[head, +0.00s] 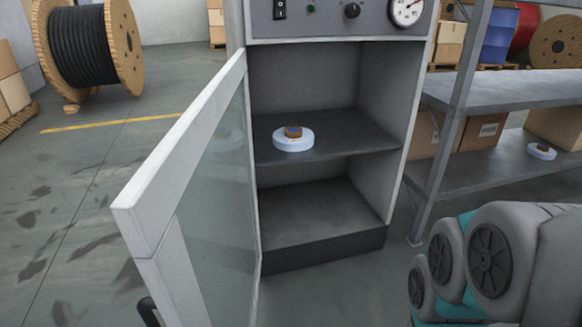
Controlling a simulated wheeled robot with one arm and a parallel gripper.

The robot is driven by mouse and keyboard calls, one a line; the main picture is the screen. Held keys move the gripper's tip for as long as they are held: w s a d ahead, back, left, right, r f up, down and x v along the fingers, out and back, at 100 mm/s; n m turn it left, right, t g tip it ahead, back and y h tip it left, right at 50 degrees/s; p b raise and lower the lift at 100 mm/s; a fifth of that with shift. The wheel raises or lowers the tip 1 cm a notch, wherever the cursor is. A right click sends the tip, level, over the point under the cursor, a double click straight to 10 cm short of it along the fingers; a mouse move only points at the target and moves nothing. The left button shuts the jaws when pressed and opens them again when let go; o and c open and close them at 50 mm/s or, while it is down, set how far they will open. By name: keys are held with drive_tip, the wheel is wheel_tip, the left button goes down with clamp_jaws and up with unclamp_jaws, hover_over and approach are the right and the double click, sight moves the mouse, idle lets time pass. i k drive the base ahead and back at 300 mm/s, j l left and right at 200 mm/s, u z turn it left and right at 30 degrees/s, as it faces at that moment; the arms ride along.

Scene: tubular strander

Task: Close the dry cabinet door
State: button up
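The dry cabinet (400,130) stands in the middle of the head view, its inside facing me. Its door (185,150), a pale frame around a glass pane, stands wide open, hinged at the cabinet's left side and swung out toward me. A dark handle (148,312) shows low on the door's outer side, cut by the bottom edge. A white round item with a small brown piece on top (293,138) sits on the middle shelf. My gripper is not in view; parts of my own arm show at the lower right.
A metal rack (505,90) with boxes and another white round item (541,151) stands to the right. A large cable reel (90,45) stands at the back left. Cartons (12,90) are at the far left. The floor left of the door is clear.

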sight(188, 220)
drive_tip(key=k+j, duration=0.1)
drive_tip(key=j, duration=0.25)
drive_tip(key=k+j+u, duration=0.1)
drive_tip(key=j, duration=0.25)
drive_tip(key=k+j, duration=0.15)
drive_tip(key=j, duration=0.2)
drive_tip(key=k+j+u, duration=0.1)
drive_tip(key=j, duration=0.25)
